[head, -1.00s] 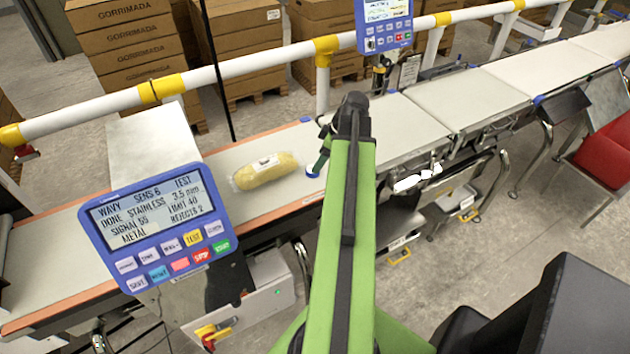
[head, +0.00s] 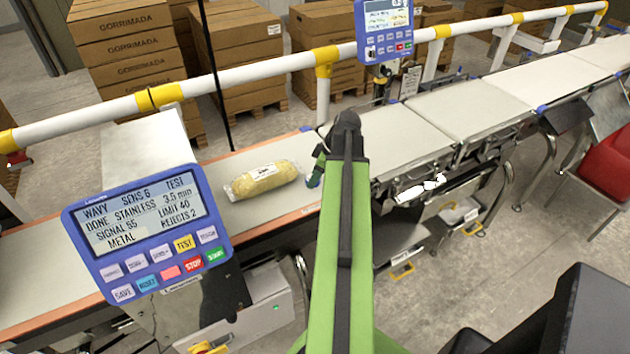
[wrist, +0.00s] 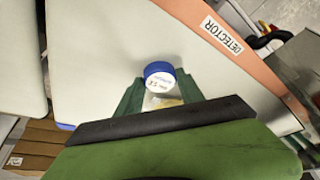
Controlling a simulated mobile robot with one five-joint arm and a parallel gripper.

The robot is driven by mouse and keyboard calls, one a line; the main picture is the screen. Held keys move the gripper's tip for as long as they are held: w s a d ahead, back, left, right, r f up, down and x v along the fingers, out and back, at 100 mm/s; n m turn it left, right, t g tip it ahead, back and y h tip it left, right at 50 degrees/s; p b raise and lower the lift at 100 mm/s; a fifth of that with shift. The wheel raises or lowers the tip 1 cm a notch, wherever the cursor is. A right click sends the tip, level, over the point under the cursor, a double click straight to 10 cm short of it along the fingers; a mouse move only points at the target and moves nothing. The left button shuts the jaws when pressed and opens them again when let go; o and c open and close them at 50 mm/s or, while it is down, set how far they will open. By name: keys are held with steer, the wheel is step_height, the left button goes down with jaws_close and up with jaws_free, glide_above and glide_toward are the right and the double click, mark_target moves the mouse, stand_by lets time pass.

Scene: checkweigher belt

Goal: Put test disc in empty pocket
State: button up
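The test disc (wrist: 160,78) is a small round piece with a blue rim and a white printed face. In the wrist view it sits between the two green fingertips of my gripper (wrist: 160,88), which meet its sides with no clear gap. My gripper looks shut on it. My arm hides most of the gripper there. I cannot make out an empty pocket in either view.
A blue control panel (head: 150,235) reading METAL stands at the front left. A white and yellow rail (head: 250,83) runs behind the belt, with a second blue display (head: 385,25) above it. Light conveyor sections (head: 465,108) extend right. Stacked cartons (head: 125,45) stand behind.

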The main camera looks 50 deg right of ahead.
jaws_close()
